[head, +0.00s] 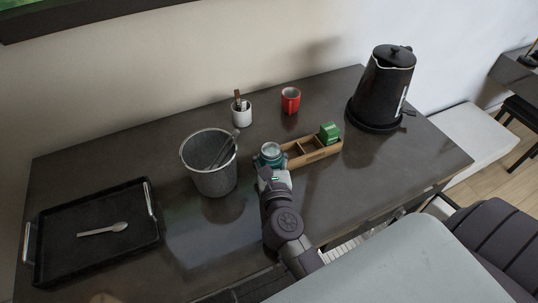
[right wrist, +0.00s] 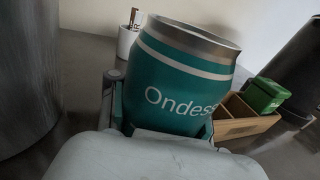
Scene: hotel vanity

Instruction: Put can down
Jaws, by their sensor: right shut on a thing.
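A teal can (head: 271,151) with a silver rim is near the middle of the dark table in the head view. In the right wrist view the can (right wrist: 180,80) shows white lettering "Ondes" and appears slightly tilted. My right gripper (head: 271,163) is shut on the can, with a finger on each side of it. The can's base is hidden by the gripper, so I cannot tell whether it touches the table (head: 330,190). My left gripper is not in view.
An ice bucket (head: 211,180) with tongs stands just left of the can. A wooden organizer (head: 307,157) with a green box (head: 329,133) lies right. Behind are a white cup (head: 242,118) and red mug (head: 290,106). A black kettle (head: 384,90) and tray (head: 70,258) flank them.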

